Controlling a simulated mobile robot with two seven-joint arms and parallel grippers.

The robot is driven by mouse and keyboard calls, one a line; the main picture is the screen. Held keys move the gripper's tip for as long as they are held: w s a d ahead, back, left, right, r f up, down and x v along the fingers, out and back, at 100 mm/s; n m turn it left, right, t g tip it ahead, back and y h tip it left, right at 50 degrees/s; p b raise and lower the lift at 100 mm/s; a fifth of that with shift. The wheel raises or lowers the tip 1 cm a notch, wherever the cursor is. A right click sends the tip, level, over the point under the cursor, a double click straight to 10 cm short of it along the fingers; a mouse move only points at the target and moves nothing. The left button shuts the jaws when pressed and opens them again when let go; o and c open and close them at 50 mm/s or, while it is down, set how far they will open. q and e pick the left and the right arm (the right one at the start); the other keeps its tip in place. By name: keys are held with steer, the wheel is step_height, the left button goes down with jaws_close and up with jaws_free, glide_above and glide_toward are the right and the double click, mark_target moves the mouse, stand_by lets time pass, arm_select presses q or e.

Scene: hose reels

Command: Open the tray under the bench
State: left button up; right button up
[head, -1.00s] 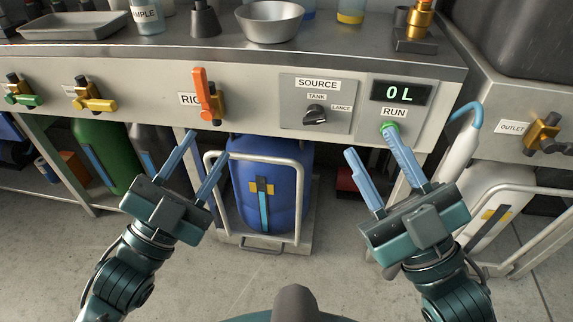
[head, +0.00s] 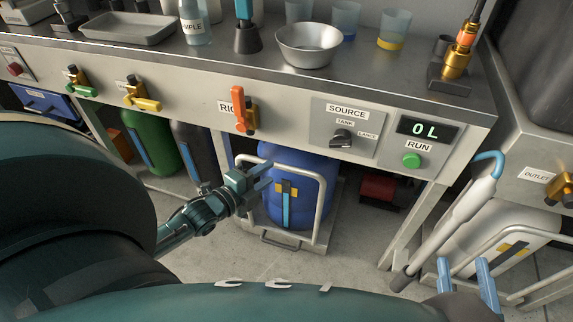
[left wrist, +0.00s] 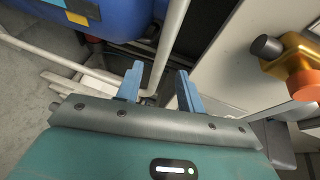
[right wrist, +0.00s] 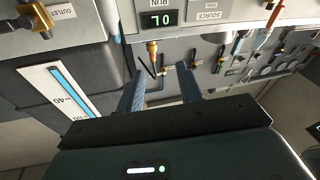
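Under the bench, a blue tank (head: 310,180) stands on a low grey tray-like base (head: 318,244) with a loop handle (head: 283,245) at its front and a pale tube frame (head: 321,205) around it. A blue drawer-like box (head: 42,101) with a handle is at the far left. My left gripper (head: 266,179) is open in front of the tank, at the frame's left side. In the left wrist view, a pale tube (left wrist: 172,40) runs between its fingers (left wrist: 160,85); contact cannot be told. My right gripper (head: 466,272) is open and empty, low at the right.
The bench front carries an orange valve handle (head: 239,103), a source knob (head: 341,138) and a green run button (head: 411,160). A red box (head: 377,189) lies under the bench. A lance (head: 455,215) leans at the right. Open floor (head: 345,262) lies in front.

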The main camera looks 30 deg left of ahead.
mark_target(277, 168)
arm_select(q)
steer(key=b+x, duration=0.2)
steer(key=x, duration=0.5)
steer(key=shift+w+d, duration=0.1)
steer(key=shift+w, duration=0.15)
steer(key=shift+c, duration=0.4)
jaws_close()
